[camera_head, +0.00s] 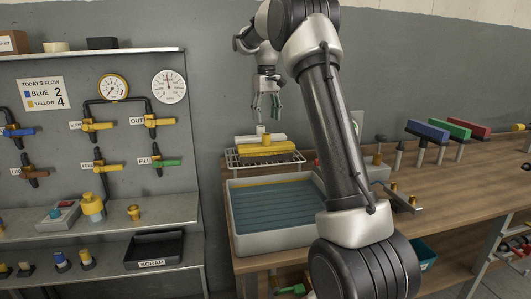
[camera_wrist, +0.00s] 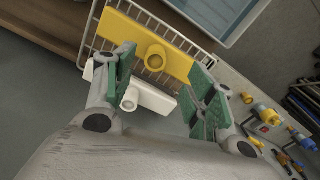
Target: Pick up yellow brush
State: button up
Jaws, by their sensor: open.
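The yellow brush (camera_head: 272,148), a long yellow block with a round knob on top, lies on a wire rack (camera_head: 240,160) at the back of the bench. It also shows in the wrist view (camera_wrist: 180,62), at the upper middle, with its knob facing me. A white brush (camera_head: 275,138) of like shape lies beside it, farther back; in the wrist view the white brush (camera_wrist: 152,98) is nearer to me. My gripper (camera_head: 266,110) hangs above the brushes, open and empty. In the wrist view its green-padded fingers (camera_wrist: 165,80) are spread apart. Any bristles are hidden.
A grey tub (camera_head: 242,243) of blue water stands in front of the rack. A shelf unit (camera_head: 150,212) with valves and gauges is at left. Red, green and blue (camera_head: 428,131) blocks stand on posts at right. The bench's middle right is mostly clear.

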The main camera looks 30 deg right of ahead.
aim_at(266, 134)
jog(key=f, duration=0.2)
jog(key=w+f, duration=0.1)
jog(key=f, duration=0.5)
jog(key=shift+w+d+f, duration=0.15)
jog(key=shift+d+f, duration=0.05)
jog(key=shift+d, duration=0.05)
jog(key=shift+c, duration=0.4)
grip_shut()
